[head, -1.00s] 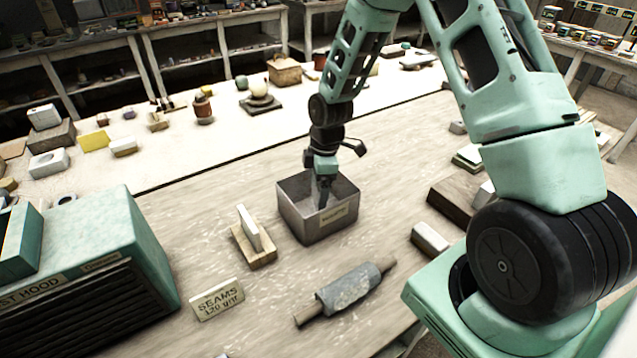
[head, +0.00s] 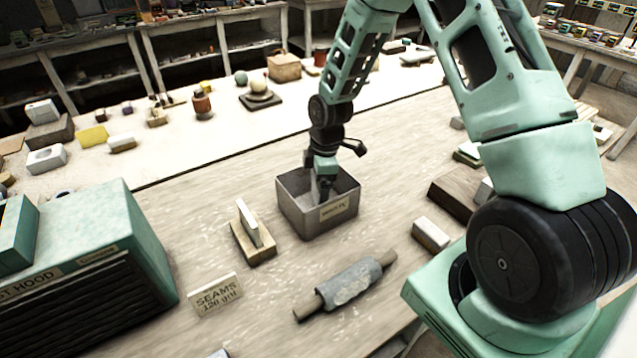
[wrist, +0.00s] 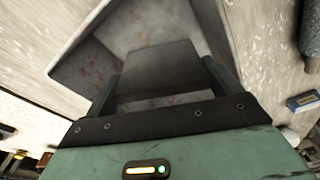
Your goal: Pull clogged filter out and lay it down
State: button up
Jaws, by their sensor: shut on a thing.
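The green hood (head: 98,240) stands at the left, with a dark slatted front and small labels. I cannot make out a filter on it for certain. My gripper (head: 322,188) points down inside an open grey metal box (head: 300,212) with a label on its front. In the wrist view my gripper (wrist: 160,72) is shut on a flat grey slab (wrist: 158,62), which sits between its two dark fingers. I cannot tell whether this slab is the filter. The box's speckled inside (wrist: 125,30) surrounds it, and its lower end is hidden.
A sign reading "SEAMS" (head: 216,296), a wooden stand with an upright pale plate (head: 249,224) and a grey-wrapped roller (head: 348,285) lie near the box. A pale block (head: 431,234) and a dark wooden block (head: 452,200) are at the right. Bare bench lies between them.

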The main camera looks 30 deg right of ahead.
jog(key=shift+f, duration=0.35)
jog(key=o, duration=0.8)
jog(key=shift+r, duration=0.1)
jog(key=shift+r+p, duration=1.5)
jog(key=shift+r, duration=0.5)
